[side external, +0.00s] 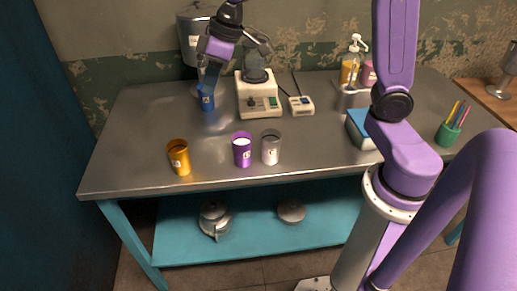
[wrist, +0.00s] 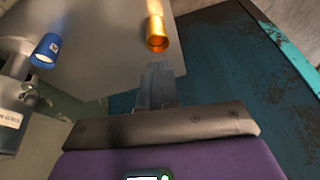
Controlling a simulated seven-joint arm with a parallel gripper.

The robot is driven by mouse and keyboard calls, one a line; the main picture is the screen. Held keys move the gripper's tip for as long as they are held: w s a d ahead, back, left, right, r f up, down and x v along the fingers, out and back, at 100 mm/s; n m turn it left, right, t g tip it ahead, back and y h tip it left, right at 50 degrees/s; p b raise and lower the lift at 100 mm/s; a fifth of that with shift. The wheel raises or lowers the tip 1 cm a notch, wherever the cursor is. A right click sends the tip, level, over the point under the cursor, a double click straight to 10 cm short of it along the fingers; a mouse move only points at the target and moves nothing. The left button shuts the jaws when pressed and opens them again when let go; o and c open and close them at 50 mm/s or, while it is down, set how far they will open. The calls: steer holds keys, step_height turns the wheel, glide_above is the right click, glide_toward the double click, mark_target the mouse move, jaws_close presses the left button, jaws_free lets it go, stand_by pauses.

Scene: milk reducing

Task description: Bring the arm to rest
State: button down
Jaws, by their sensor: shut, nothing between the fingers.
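My gripper (side external: 208,84) is shut and empty at the back left of the table, in front of a large metal vessel. In the side external view its fingers overlap the top of the blue cup (side external: 206,98). In the wrist view the shut fingers (wrist: 156,70) are clear of the blue cup (wrist: 45,50), which appears to the left. The orange cup (wrist: 157,33) shows just beyond the fingertips there; it stands apart at the table's front left (side external: 179,158).
The steel table (side external: 140,125) also bears a purple cup (side external: 242,151) with white contents, a grey cup (side external: 271,150), a stirrer-like device (side external: 258,100) and a small meter (side external: 301,105). The metal vessel (side external: 190,38) stands behind my gripper. The table's left middle is clear.

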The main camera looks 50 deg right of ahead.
steer(key=s+d+f+n+g+h, duration=0.1)
steer(key=s+d+f, duration=0.1)
steer(key=s, duration=0.7)
steer(key=s+d+f+n+g, duration=0.1)
steer(key=s+f+n, duration=0.1)
steer(key=s, duration=0.7)
steer(key=s+d+f+n+h, duration=0.1)
steer(key=s+d+f+n, duration=0.1)
steer(key=s, duration=0.7)
steer(key=shift+d+f+g+h, duration=0.25)
steer(key=shift+d+g+h, duration=0.05)
steer(key=shift+g, duration=0.1)
